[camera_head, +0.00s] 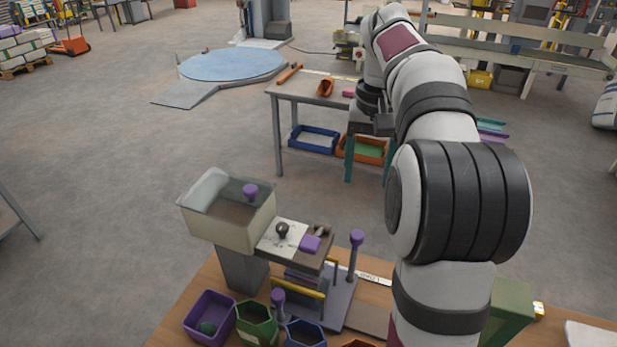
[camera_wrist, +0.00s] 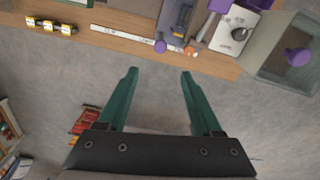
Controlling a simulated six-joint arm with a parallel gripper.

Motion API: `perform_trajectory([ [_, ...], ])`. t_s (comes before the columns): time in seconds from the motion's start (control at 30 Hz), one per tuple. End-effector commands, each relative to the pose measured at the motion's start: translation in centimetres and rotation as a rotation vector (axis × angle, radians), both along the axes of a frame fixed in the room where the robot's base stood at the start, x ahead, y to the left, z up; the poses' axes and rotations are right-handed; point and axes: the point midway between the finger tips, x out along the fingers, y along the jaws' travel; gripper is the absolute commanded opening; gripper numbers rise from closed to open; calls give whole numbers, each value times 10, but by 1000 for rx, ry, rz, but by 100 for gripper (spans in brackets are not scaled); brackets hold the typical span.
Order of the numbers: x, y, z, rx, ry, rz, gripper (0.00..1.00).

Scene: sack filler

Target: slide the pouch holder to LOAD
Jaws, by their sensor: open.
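The sack filler stands on the wooden table, with a clear-topped hopper (camera_head: 228,232) at its left. A grey post with a purple knob (camera_head: 356,238) rises from its grey base plate, beside a white lettered strip (camera_head: 376,279). This looks like the pouch holder's handle, but I cannot be sure. In the wrist view a purple knob (camera_wrist: 160,46) shows at the right end of the strip (camera_wrist: 122,35). My gripper (camera_head: 368,181) is open and empty beyond the table. In the wrist view its teal fingers (camera_wrist: 158,72) are spread over bare floor, apart from the knob. The strip's lettering is unreadable.
A purple bin (camera_head: 212,304), a green bin (camera_head: 255,323) and a blue bin (camera_head: 305,334) stand at the table's front. A second purple-topped post (camera_head: 278,298) is near them. A workbench (camera_head: 312,92) stands behind my gripper. Open floor lies between.

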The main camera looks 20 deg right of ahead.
Motion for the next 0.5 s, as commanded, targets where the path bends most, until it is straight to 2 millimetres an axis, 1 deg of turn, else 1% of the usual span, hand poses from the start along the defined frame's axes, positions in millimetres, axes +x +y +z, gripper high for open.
perform_trajectory([
  [0.07, 0, 0, -11, 1, 4, 0, 67],
  [0.17, -1, 1, -37, 2, 5, 1, 67],
  [0.3, -1, 1, -81, 4, 2, 1, 67],
  [0.4, -1, 1, -108, 3, 0, 0, 67],
  [0.5, 0, 1, -129, 2, 0, 0, 67],
])
